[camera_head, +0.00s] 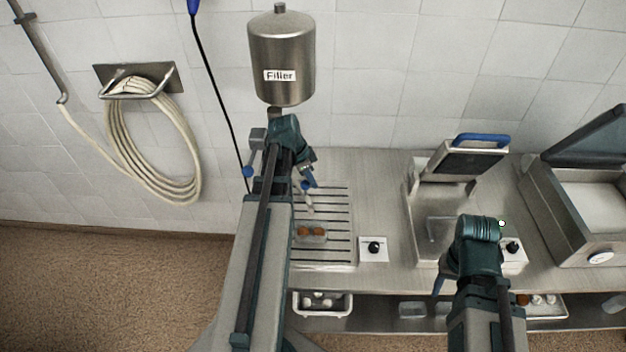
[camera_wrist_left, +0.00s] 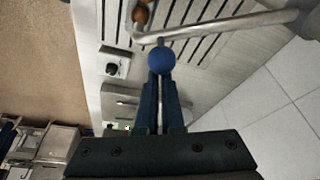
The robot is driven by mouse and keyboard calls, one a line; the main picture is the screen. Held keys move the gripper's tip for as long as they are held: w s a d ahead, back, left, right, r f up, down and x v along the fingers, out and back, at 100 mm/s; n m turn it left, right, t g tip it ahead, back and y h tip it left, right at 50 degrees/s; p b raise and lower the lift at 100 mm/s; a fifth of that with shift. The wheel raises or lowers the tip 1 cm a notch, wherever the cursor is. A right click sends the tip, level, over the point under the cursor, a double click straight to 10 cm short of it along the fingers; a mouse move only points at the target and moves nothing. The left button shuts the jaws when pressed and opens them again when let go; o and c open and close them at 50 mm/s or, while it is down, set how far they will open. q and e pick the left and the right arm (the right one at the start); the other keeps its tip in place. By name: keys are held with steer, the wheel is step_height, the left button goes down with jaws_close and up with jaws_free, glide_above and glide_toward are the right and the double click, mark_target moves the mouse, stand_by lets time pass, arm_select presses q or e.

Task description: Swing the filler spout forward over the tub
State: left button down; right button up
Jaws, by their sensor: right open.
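The steel filler (camera_head: 282,60), labelled "Filler", is at the back. In the head view the pipe is mostly hidden by my left arm; a pale tip (camera_head: 309,202) shows above the slatted rack. My left gripper (camera_head: 308,181) is at the knob. In the wrist view its fingers (camera_wrist_left: 161,90) are close together with a narrow gap, their tips hidden by the knob. A small clear tub (camera_head: 312,240) with brown pieces sits on the rack. My right gripper (camera_head: 440,283) is open, apart from the spout.
The slatted rack (camera_head: 328,257) lies on the steel counter (camera_head: 378,200). A control knob plate (camera_head: 373,249) is right of it. A press with a blue handle (camera_head: 482,140) and an open-lidded machine (camera_head: 570,215) stand further right. A coiled hose (camera_head: 190,185) hangs at left.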

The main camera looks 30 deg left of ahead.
arm_select(q)
steer(key=shift+s+a+f, duration=0.1)
steer(key=shift+s, duration=0.2)
steer(key=w+d, duration=0.3)
steer(key=p+v, duration=0.8)
steer(key=v, duration=0.1)
steer(key=shift+w+a+r+p, duration=0.2)
steer(key=shift+w+a+p, duration=0.05)
steer(key=shift+a+p, duration=0.15)
